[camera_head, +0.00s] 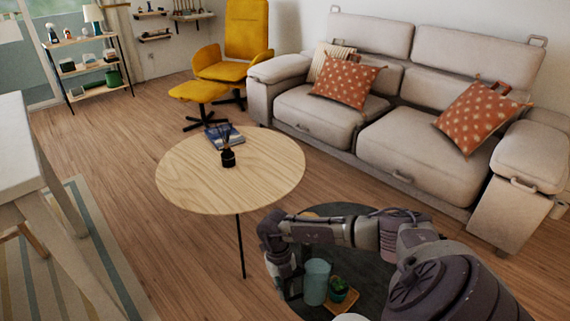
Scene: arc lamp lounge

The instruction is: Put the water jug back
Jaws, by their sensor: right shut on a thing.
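The water jug (316,283) looks like a pale blue-green cylinder and is upright at the dark round table (368,277), at the bottom middle of the head view. My right gripper (290,289) is at the jug's left side, pointing down and shut on it. The fingers are small and dark here, so the exact grip is hard to see. I cannot tell whether the jug's base touches the table. My left gripper is not in view.
A small potted plant (338,289) on a wooden tray (346,304) stands close right of the jug. A round wooden table (270,165) holds a dark diffuser (228,157) and books. A grey sofa (408,145) stands behind; a white table (15,150) is at left.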

